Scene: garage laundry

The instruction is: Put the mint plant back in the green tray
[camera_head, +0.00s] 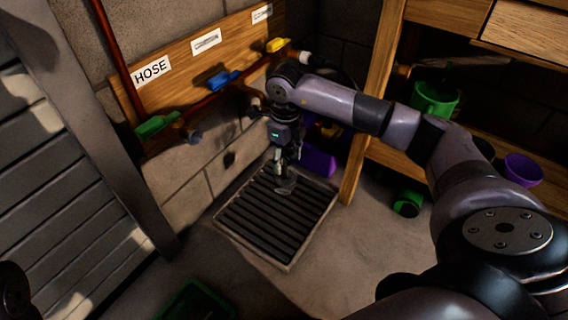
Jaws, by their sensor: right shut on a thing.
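My right gripper (285,182) points down over the floor grate, beneath the valve pipe. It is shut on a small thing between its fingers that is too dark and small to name. I cannot make out a mint plant anywhere. A dark green tray (190,301) shows at the bottom edge, partly cut off and in shadow, nearer to me than the grate. My left gripper is not in view; only a dark part of my left arm shows at the bottom left corner.
The drain grate (240,215) lies below the right gripper. Green, blue (222,80) and yellow valve handles line the pipe on the wall. A wooden shelf at right holds a green watering can (434,98) and a purple pot (522,169). A green pot (408,203) lies on the floor.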

